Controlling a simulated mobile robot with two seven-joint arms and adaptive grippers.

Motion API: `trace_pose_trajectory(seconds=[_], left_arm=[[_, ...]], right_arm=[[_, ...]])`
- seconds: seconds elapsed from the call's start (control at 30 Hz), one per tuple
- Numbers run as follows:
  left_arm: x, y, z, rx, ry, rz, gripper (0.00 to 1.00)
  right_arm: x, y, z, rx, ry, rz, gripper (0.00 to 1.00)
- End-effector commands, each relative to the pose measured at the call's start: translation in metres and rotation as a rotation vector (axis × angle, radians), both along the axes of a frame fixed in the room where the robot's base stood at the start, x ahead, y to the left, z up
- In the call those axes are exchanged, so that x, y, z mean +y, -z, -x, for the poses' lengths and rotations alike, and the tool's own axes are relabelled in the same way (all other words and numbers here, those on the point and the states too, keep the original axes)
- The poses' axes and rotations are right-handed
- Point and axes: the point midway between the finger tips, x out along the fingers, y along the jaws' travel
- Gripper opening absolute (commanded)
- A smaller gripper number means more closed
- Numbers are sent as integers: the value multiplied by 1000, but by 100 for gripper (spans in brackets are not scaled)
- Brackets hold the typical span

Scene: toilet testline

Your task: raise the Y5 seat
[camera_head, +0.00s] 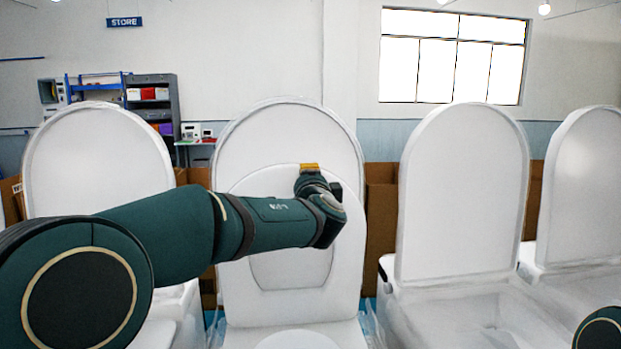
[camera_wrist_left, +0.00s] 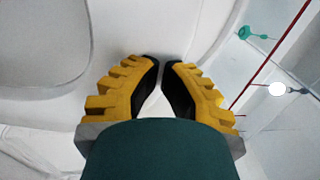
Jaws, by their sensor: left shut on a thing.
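The middle toilet's white seat (camera_head: 345,272) stands steeply raised in front of its upright white lid (camera_head: 285,128). The lid shows through the seat's opening. No Y5 label is readable. My left arm crosses in front of the seat and hides part of it. My left gripper (camera_head: 309,167) is at the seat's upper edge. In the left wrist view its yellow, black-padded fingers (camera_wrist_left: 161,65) are close together, shut on the edge of the white seat (camera_wrist_left: 120,30). My right gripper is out of view.
Other white toilets stand close on the left (camera_head: 95,150) and right (camera_head: 462,190), lids upright. Brown cardboard boxes (camera_head: 381,215) are behind the gaps. A shelf (camera_head: 155,100) stands at the back left wall.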

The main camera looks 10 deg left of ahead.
Motion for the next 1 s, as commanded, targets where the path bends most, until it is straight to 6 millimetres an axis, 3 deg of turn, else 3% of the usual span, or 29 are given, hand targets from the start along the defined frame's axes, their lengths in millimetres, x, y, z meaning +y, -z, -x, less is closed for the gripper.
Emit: trace_pose_trajectory(seconds=[0.03,0.2,0.4,1.0], left_arm=[[4,-7,-11,22,-2,6,0],[11,-9,-40,88,-1,24,0],[17,-8,-61,136,2,40,0],[18,-5,-66,148,3,45,0]], right_arm=[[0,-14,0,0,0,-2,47],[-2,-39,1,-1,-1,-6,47],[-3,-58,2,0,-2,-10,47],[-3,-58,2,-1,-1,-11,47]])
